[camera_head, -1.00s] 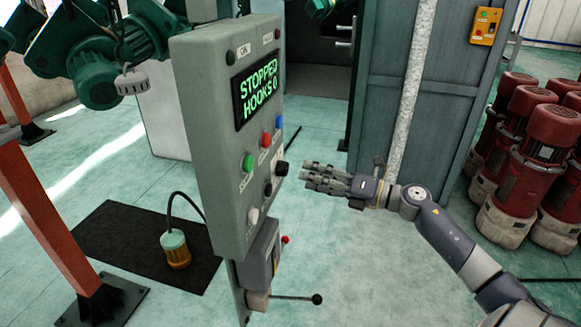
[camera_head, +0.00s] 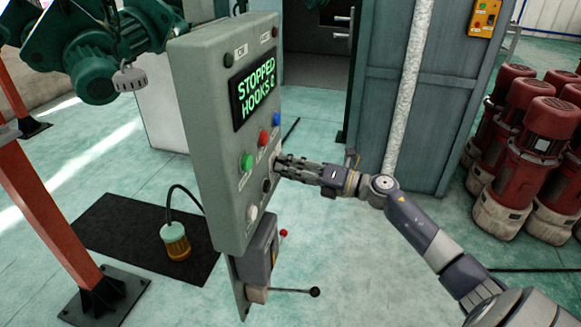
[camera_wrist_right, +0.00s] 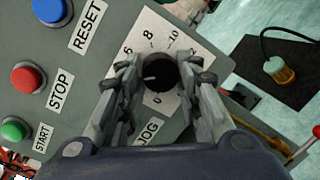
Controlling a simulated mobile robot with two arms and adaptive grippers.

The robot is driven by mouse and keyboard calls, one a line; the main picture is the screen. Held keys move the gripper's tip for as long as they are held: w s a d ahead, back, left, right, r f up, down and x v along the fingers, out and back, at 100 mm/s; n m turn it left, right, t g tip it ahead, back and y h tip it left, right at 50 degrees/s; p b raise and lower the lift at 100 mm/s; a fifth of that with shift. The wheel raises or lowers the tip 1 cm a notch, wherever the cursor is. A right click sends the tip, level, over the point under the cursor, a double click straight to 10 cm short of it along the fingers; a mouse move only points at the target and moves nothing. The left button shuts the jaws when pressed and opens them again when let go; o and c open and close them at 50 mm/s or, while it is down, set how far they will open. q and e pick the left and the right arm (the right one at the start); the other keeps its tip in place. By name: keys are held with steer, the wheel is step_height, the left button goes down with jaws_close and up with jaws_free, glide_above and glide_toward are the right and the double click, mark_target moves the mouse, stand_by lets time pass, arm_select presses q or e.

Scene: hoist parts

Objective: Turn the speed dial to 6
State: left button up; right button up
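The speed dial (camera_wrist_right: 160,75) is a black round knob on a white scale plate (camera_wrist_right: 160,25) in the right wrist view. A short pale mark on the knob points left, toward the hidden part of the scale. My right gripper (camera_wrist_right: 165,78) is open, with one finger on each side of the dial; contact is unclear. In the head view my right gripper (camera_head: 281,167) reaches the grey control panel (camera_head: 205,130) from the right and covers the dial. My left gripper is not in view.
Green (camera_wrist_right: 14,129), red (camera_wrist_right: 27,78) and blue (camera_wrist_right: 48,10) buttons sit left of the dial, with a JOG label (camera_wrist_right: 148,133) below. A lever (camera_head: 314,292) sticks out under the panel. Red motors (camera_head: 525,140) stand at right.

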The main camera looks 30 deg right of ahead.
steer(key=shift+c, duration=0.2)
steer(key=shift+d+r+m+g+p, duration=0.1)
steer(key=shift+m+g+p, duration=0.2)
steer(key=shift+m+p, duration=1.45)
steer(key=shift+r+m+g+p, duration=0.1)
steer(key=shift+m+g+p, duration=0.2)
steer(key=shift+m+p, duration=1.45)
steer(key=shift+m, duration=0.3)
steer(key=o, duration=1.1)
steer(key=shift+w+f, duration=0.1)
